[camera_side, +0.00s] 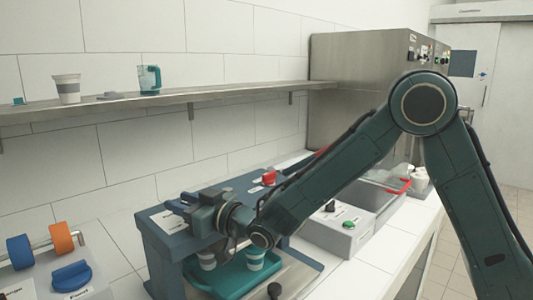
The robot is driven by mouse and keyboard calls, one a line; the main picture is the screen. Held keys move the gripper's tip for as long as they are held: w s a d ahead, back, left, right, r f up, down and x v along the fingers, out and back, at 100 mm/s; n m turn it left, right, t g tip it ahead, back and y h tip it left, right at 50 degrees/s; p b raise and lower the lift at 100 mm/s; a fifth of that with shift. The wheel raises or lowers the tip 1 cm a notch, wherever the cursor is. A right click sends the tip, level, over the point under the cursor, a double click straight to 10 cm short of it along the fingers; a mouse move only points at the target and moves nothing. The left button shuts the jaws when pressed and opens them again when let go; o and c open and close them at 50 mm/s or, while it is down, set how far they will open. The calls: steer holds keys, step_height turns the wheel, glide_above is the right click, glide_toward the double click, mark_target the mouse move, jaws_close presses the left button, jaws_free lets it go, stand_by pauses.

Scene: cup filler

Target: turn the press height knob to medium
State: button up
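My gripper (190,213) is at the blue cup-filler frame (157,245), low over its left part. A red knob (269,177) stands on top of the frame, behind and right of my wrist. A black knob (274,290) is at the front edge below. A blue knob (71,275) sits on a grey panel at the lower left. I cannot read from the labels which one sets press height. No knob is visibly held.
White cups (255,257) stand in a teal tray (232,281) under the frame. A grey control box (335,236) with a green button stands right. A wall shelf (215,98) holds a cup and a teal jug. Blue and orange rollers (61,238) are at left.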

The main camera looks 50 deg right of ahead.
jaws_close()
steer(key=shift+f+n+g+y, duration=0.3)
steer(key=shift+n+y, duration=0.2)
steer(key=shift+y, duration=0.2)
steer(key=shift+a+r+n+y, duration=0.1)
steer(key=shift+n+y, duration=0.2)
steer(key=shift+y, duration=0.2)
steer(key=shift+c, duration=0.6)
jaws_free()
steer(key=shift+o, duration=0.6)
steer(key=shift+r, duration=0.15)
